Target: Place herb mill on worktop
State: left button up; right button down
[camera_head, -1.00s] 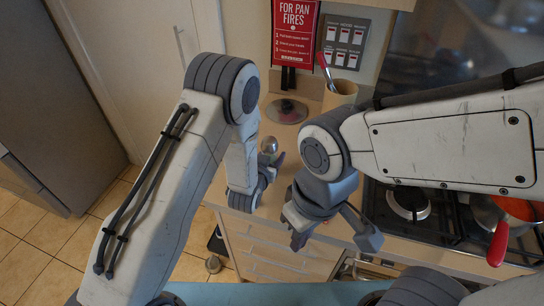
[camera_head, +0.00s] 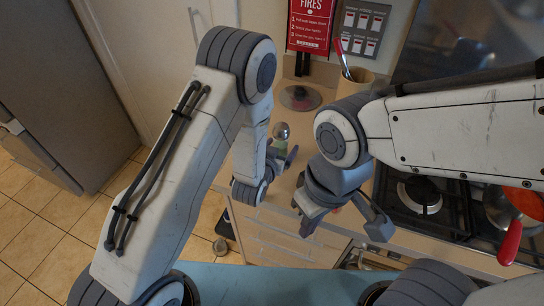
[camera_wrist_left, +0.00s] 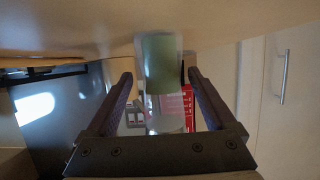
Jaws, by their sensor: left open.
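The herb mill shows its round silver top (camera_head: 281,131) in the head view, over the worktop (camera_head: 292,122) near its front left edge. Its lower body is mostly hidden by my left gripper (camera_head: 283,156). In the left wrist view, a translucent greenish and clear body, seemingly the mill (camera_wrist_left: 160,62), appears between and beyond the fingertips of my left gripper (camera_wrist_left: 160,80). Gaps show on both sides, and the fingers are open. It appears to stand upright on the worktop; its base contact is unclear. My right gripper (camera_head: 344,226) is open and empty in front of the worktop edge.
A glass lid (camera_head: 300,97) lies behind the mill. A utensil pot (camera_head: 353,82) with a red handle stands to its right. The gas hob (camera_head: 422,197) and a red-handled pan (camera_head: 510,243) are at the right. A red fire sign (camera_head: 311,25) is at the back.

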pick_arm(q)
jog(key=v, duration=0.2)
jog(key=p+v, duration=0.1)
jog(key=v, duration=0.3)
jog(key=shift+s+a+r, duration=0.1)
jog(key=shift+a+r, duration=0.05)
jog(key=shift+r, duration=0.3)
jog(key=p+v, duration=0.1)
jog(key=p, duration=0.3)
jog(key=shift+s+r, duration=0.2)
jog(key=shift+s+a+p, duration=0.2)
jog(key=shift+s+p, duration=0.2)
jog(key=shift+p, duration=0.5)
jog(key=shift+w+d+r, duration=0.15)
jog(key=shift+d+r, duration=0.1)
jog(key=shift+d, duration=0.1)
jog(key=s+d+r+m+g+y, duration=0.1)
jog(key=s+d+r+g, duration=0.3)
jog(key=s+r+g, duration=0.25)
jog(key=s+a+r+m+g+y, duration=0.1)
jog(key=s+a+r+g, duration=0.2)
jog(key=s+r, duration=0.2)
jog(key=s+a+r+m+g+y, duration=0.1)
jog(key=s+a+r+g, duration=0.2)
jog(key=s, duration=0.9)
notch_tip(320, 180, up, 3)
jog(key=shift+s+a+m+g, duration=0.15)
jog(key=shift+s+m+g, duration=0.15)
jog(key=shift+g, duration=0.15)
